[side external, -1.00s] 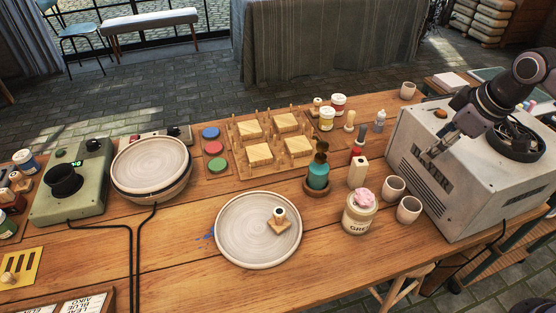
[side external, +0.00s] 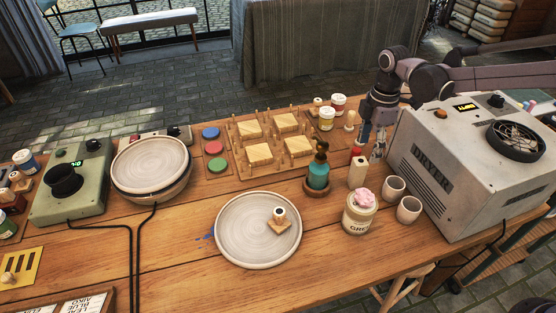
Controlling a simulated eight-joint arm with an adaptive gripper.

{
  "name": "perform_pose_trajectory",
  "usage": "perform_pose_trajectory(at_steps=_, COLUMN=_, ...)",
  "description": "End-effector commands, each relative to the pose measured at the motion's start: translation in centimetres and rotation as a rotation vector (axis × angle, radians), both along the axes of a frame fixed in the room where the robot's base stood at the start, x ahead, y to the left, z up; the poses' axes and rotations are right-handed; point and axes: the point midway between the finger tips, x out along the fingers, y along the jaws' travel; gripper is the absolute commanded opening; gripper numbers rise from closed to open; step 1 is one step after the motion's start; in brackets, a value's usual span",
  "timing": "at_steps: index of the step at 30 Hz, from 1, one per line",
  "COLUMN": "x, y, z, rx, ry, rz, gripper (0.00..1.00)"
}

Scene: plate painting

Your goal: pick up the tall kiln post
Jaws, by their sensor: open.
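A tall cream block (side external: 358,174), which looks like the tall kiln post, stands upright on the wooden table, left of the dryer and behind the GREY jar. My gripper (side external: 376,156) points down just behind and to the right of the block's top. Its fingers are open with nothing visible between them. Whether a finger touches the block cannot be told from this angle.
A red-topped bottle (side external: 355,152) stands close behind the block. The GREY jar (side external: 358,218) and white cups (side external: 394,188) are in front. The dryer (side external: 440,170) is at right, a teal bottle (side external: 318,174) at left. A plate (side external: 234,232) sits front left.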

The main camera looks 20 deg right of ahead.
Motion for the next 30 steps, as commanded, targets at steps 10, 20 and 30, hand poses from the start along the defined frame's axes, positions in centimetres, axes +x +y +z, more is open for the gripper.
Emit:
perform_pose_trajectory(at_steps=10, x=0.1, y=0.1, z=-4.6, rx=0.0, ry=-0.001, rz=0.0, gripper=0.6)
perform_pose_trajectory(at_steps=20, x=0.6, y=0.7, z=-7.3, rx=0.0, ry=-0.001, rz=0.001, gripper=0.6)
perform_pose_trajectory(at_steps=30, x=0.8, y=0.9, z=-10.3, rx=0.0, ry=-0.001, rz=-0.001, gripper=0.6)
